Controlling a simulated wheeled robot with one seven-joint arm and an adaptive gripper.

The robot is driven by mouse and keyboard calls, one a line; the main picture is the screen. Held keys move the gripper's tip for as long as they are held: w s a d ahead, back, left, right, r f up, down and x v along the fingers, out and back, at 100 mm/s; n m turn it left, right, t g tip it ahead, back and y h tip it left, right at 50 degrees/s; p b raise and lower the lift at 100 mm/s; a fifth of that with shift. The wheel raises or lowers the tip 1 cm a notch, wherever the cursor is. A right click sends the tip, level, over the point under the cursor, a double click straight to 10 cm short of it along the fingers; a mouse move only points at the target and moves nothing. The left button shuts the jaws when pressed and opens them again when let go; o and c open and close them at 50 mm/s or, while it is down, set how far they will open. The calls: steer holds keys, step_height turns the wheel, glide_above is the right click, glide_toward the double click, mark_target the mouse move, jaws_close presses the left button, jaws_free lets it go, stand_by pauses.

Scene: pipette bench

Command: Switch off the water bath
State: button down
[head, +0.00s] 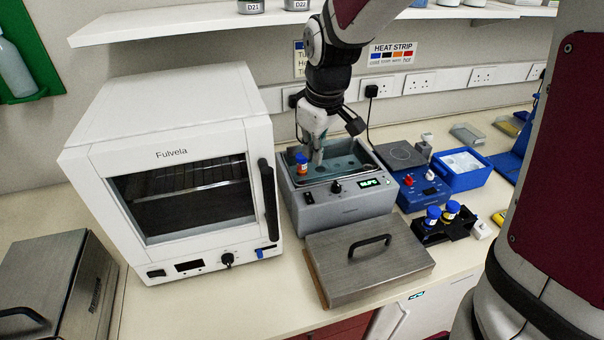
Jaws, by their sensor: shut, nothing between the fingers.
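The water bath (343,209) is a grey box on the bench, right of the white oven. Its front panel has a black knob (336,187), a lit green display (370,183) and a small control at its left. Its top is open, with water and a dark rack (343,163) inside. A small vial with a blue cap and red body (301,164) stands at the bath's left side. My gripper (317,160) is shut and empty, pointing down over the bath's left part, behind the knob and close to the vial. Whether its tips touch anything is unclear.
The metal lid (370,262) with a black handle lies in front of the bath. The white oven (170,160) stands close at left. A shelf (190,27) overhangs behind.

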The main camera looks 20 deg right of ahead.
mark_target(309, 195)
steer(key=n, duration=0.3)
steer(key=w+n+g, duration=0.1)
steer(key=n, duration=0.7)
steer(key=shift+w+d+r+g, duration=0.15)
steer(key=shift+w+r+g, duration=0.05)
steer(key=shift+g, duration=0.1)
steer(key=f, duration=0.4)
steer(key=w+f, duration=0.1)
steer(key=f, duration=0.4)
steer(key=f+p, duration=0.1)
steer(key=f, duration=0.4)
steer(key=shift+w, duration=0.3)
